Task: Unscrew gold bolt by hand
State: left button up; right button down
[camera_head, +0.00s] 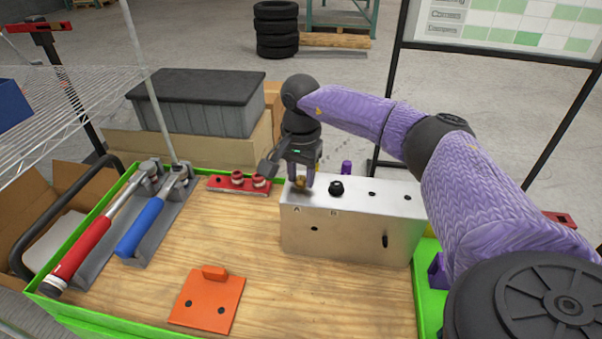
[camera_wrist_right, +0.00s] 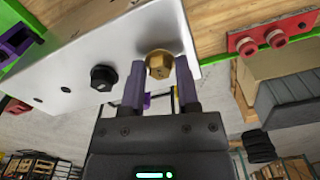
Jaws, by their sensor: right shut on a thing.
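The gold bolt (camera_head: 300,183) stands on the top face of the silver metal box (camera_head: 345,230), near its left end by the letter A. In the right wrist view the gold hex head (camera_wrist_right: 158,64) sits between the purple fingertips. My right gripper (camera_head: 303,177) reaches down from above and is shut on the gold bolt. A black bolt (camera_head: 336,187) sits beside it near the letter B, and also shows in the right wrist view (camera_wrist_right: 103,77). The bolt's shaft is hidden. My left gripper is not in view.
A red holder (camera_head: 225,185) with two reddish knobs lies left of the box. Two torque wrenches, one red-handled (camera_head: 82,250) and one blue-handled (camera_head: 140,228), lie in grey trays. An orange plate (camera_head: 207,300) lies in front. The wood between is clear.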

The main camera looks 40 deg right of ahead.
jog(key=n, duration=0.5)
jog(key=shift+r, duration=0.1)
jog(key=n, duration=0.6)
jog(key=shift+r, duration=0.1)
jog(key=shift+c, duration=1.3)
grip_release()
notch_tip(320, 180, up, 3)
jog(key=shift+f+p, duration=0.2)
jog(key=shift+p, duration=0.75)
jog(key=shift+f, duration=0.1)
